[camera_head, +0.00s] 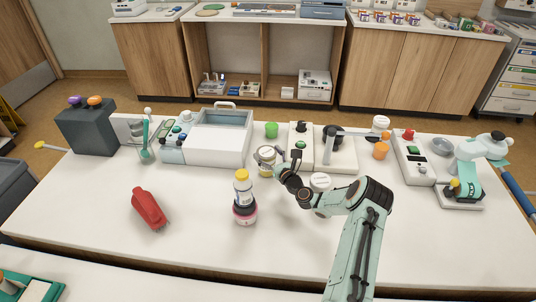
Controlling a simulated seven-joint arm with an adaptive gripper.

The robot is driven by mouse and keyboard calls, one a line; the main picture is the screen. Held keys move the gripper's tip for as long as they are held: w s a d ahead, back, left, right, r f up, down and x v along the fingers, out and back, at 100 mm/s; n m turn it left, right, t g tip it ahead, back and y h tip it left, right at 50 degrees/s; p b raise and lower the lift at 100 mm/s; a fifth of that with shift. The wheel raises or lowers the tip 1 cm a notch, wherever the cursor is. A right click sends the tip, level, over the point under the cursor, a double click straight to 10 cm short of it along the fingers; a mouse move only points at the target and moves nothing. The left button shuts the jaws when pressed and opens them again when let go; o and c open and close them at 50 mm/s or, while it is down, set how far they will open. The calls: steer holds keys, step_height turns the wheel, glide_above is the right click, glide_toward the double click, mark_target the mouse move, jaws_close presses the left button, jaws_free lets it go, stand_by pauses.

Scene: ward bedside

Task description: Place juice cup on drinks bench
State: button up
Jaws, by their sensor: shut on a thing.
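My gripper (281,172) reaches in from the right over the middle of the white bench (300,238). It is shut on a small round cup (265,154) with a pale rim and a yellowish inside, which I take to be the juice cup. The cup looks upright. My fingers hide part of its right side, and I cannot tell whether its base touches the bench top. No label shows which surface is the drinks bench.
A yellow-capped bottle (243,187) stands just left and in front of my gripper. The front bench area is mostly clear.

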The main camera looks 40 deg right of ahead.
steer(key=shift+f, duration=0.2)
steer(key=o, duration=1.2)
steer(key=shift+s, duration=0.25)
steer(key=s, duration=0.4)
steer(key=s+a, duration=0.1)
steer(key=s, duration=0.2)
steer(key=shift+r, duration=0.1)
